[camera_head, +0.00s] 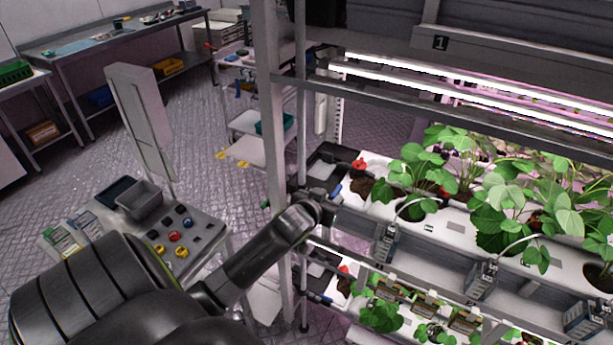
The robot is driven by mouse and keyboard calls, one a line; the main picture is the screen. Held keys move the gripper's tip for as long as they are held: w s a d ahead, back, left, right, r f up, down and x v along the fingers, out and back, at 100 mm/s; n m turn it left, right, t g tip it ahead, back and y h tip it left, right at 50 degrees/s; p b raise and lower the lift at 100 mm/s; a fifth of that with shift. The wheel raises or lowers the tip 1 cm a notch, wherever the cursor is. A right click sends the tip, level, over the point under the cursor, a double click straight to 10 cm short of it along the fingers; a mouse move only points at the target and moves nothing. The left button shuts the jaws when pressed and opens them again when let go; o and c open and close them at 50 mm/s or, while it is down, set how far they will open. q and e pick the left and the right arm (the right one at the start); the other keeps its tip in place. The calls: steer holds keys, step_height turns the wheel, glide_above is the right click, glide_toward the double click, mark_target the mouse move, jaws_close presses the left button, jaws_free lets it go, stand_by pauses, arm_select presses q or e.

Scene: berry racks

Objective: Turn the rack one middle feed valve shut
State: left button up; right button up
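Rack one (277,150) stands at centre right, with a "1" label (440,42) on its top beam. At the left end of its middle tier are a red valve handle (360,164) and a blue one (337,191). I cannot tell from their look which is the feed valve or how far it is turned. My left gripper (322,206) is at the rack's left end, by the posts, just below and left of the blue handle. Its fingers are small, dark and partly hidden, so I cannot tell whether they touch anything. My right gripper is not in view.
A lower tier has another red handle (343,269) and a blue one (327,301). Strawberry plants (405,172) fill the middle trough. A small table (208,222) with a grey bin (138,200) stands left. A workbench (110,38) is at the back left. Floor between is open.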

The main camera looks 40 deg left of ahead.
arm_select(q)
steer(key=b+v, duration=0.2)
steer(key=v, duration=1.1)
steer(key=shift+s, duration=0.3)
